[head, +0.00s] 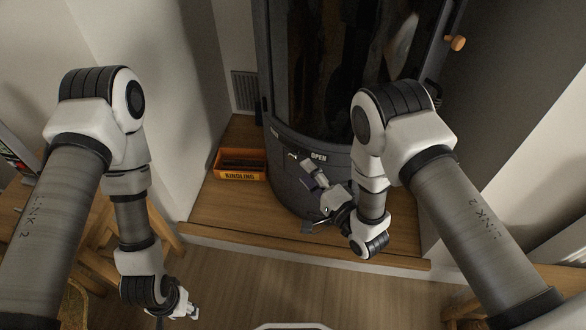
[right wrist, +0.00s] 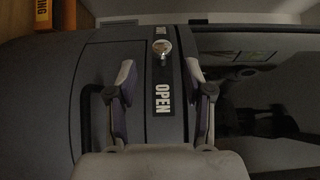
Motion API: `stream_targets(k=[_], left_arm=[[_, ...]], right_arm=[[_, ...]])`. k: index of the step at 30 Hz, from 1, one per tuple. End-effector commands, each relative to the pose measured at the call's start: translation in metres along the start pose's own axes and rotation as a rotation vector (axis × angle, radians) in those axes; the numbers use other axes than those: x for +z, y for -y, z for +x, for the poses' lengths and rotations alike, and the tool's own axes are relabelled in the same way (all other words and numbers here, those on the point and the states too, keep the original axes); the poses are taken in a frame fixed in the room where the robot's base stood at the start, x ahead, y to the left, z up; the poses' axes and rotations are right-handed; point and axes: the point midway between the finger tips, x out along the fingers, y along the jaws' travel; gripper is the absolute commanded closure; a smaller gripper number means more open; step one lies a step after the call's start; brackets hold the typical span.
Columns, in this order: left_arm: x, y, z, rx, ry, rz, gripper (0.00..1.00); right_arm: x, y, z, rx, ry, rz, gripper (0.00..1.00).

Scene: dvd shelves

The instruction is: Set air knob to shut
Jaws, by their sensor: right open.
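The air knob (right wrist: 162,47), a small bright metal knob, sits on the label strip of the dark stove (head: 285,180). It lies between the OPEN label (right wrist: 163,101) and the other, partly legible label (right wrist: 160,29), closer to the latter. In the head view the knob (head: 292,155) shows just beyond my right gripper (head: 305,170). That gripper is open and empty. In the right wrist view its fingers (right wrist: 159,76) stand on either side of the strip, with the knob ahead of the gap. My left gripper (head: 187,311) hangs low at left, away from the stove; its jaws are unclear.
An orange KINDLING box (head: 240,175) stands on the wooden hearth (head: 225,215) left of the stove. The stove door has a wooden handle knob (head: 456,43) at upper right. The floor (head: 260,280) in front is clear.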

Motion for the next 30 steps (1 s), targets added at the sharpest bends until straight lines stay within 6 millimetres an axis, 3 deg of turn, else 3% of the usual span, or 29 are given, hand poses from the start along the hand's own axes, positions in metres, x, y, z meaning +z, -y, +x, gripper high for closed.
stream_targets(k=[10, 19, 20, 24, 30], left_arm=[[0.0, 0.0, 0.015, 0.0, 0.0, 0.0, 0.6], [0.0, 0.0, 0.015, 0.0, 0.0, 0.0, 0.6], [0.0, 0.0, 0.015, 0.0, 0.0, 0.0, 0.6], [0.0, 0.0, 0.015, 0.0, 0.001, 0.0, 0.6], [0.0, 0.0, 0.015, 0.0, 0.001, 0.0, 0.6]], right_arm=[[0.0, 0.001, 0.062, -0.003, 0.002, -0.002, 0.49], [0.0, 0.003, 0.07, 0.0, -0.001, 0.0, 0.49], [0.0, 0.003, 0.07, 0.0, -0.001, 0.0, 0.52], [0.0, 0.002, 0.07, 0.0, -0.001, 0.0, 1.0], [-0.001, 0.002, 0.069, 0.001, -0.002, 0.0, 1.0]])
